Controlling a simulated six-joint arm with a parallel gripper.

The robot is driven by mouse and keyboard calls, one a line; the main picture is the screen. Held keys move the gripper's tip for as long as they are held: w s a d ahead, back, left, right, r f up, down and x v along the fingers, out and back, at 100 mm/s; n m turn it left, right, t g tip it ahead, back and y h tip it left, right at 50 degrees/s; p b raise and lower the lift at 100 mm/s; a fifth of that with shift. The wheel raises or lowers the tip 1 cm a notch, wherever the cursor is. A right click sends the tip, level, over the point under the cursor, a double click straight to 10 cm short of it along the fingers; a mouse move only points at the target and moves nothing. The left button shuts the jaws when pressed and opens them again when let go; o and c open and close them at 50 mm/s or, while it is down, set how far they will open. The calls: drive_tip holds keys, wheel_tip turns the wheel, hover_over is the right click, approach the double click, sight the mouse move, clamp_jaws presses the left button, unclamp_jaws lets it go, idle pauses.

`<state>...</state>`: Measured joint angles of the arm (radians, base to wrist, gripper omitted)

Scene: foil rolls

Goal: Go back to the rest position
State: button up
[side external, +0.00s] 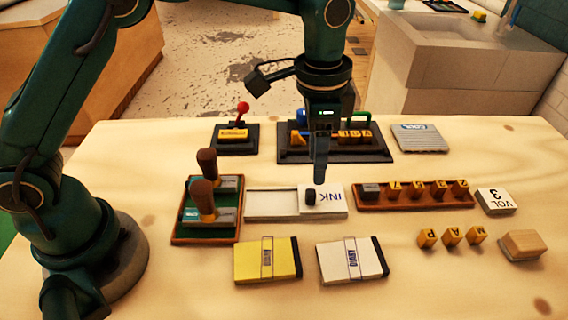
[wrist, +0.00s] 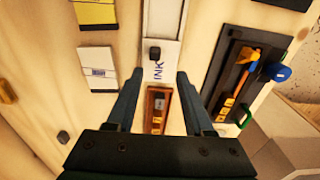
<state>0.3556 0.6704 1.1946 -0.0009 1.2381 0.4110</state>
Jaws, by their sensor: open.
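My gripper (side external: 320,165) is open and empty above the table, over the right end of the ink box. In the wrist view its two fingers (wrist: 158,95) stand apart with nothing between them. The ink box (side external: 270,204) is a white tray with a white lid marked INK (side external: 333,198) and a dark knob, and the lid covers its right part. It also shows in the wrist view (wrist: 167,18).
A type rack (side external: 413,195), loose letter blocks (side external: 451,237), two diaries (side external: 267,260) (side external: 352,260), a green tray with brown-handled tools (side external: 206,238), a red-knobbed lever (side external: 242,110) and a dark tray (side external: 290,156) surround it. Bare table lies along the front.

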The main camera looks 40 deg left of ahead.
drive_tip(key=s+a+r+n+t, duration=0.3)
drive_tip(key=s+a+r, duration=0.2)
drive_tip(key=a+r, duration=0.5)
drive_tip(key=s+a+f+n+t, duration=0.1)
drive_tip(key=s+n, duration=0.1)
drive_tip(key=s, duration=0.4)
drive_tip(key=s+a+f+n+t, duration=0.1)
drive_tip(key=s+f+n, duration=0.1)
drive_tip(key=s, duration=0.3)
drive_tip(key=shift+s+a+f+n, duration=0.15)
drive_tip(key=shift+s+f+n, duration=0.2)
drive_tip(key=shift+n, duration=0.45)
